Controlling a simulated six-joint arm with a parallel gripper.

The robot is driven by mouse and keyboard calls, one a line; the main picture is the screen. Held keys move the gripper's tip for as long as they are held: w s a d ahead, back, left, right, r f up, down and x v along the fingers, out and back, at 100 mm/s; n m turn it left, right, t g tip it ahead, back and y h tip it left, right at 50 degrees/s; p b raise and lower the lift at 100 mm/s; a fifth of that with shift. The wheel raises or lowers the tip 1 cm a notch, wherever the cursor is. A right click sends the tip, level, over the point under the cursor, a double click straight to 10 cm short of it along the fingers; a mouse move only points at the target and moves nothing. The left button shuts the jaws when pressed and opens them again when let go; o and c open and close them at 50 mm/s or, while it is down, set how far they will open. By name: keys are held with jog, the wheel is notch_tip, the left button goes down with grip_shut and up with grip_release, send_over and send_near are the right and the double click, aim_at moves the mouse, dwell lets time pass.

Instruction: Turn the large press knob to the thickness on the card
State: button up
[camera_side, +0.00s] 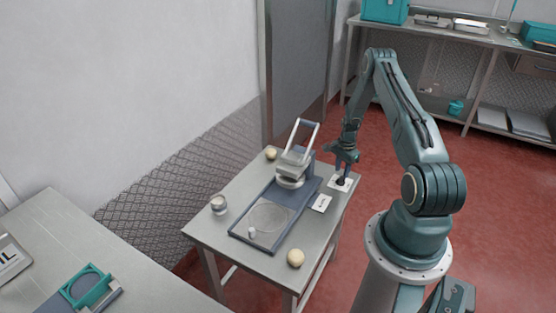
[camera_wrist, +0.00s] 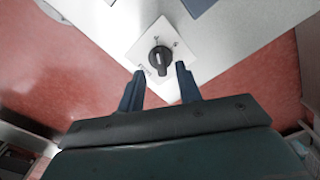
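The large press knob (camera_wrist: 160,58) is black with a pale pointer line, set on a white square plate (camera_wrist: 141,45) with small dark marks. In the wrist view its pointer runs roughly up and down the picture. My gripper (camera_wrist: 158,75) is open, its two dark blue fingers apart, with the knob just beyond and between the tips. In the side view my gripper (camera_side: 342,170) points down over the plate (camera_side: 335,186) at the table's right end. A small white card (camera_side: 321,203) lies near the press; its writing is too small to read.
The press (camera_side: 291,180) with its raised handle stands on a blue base (camera_side: 238,235) on the grey table (camera_side: 205,236). Dough balls (camera_side: 296,258) (camera_side: 271,153) and a small cup (camera_side: 218,204) stand around it. Another table (camera_side: 40,225) is at left.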

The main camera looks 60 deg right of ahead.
aim_at(341, 177)
notch_tip(341, 177, up, 10)
dwell(0.5)
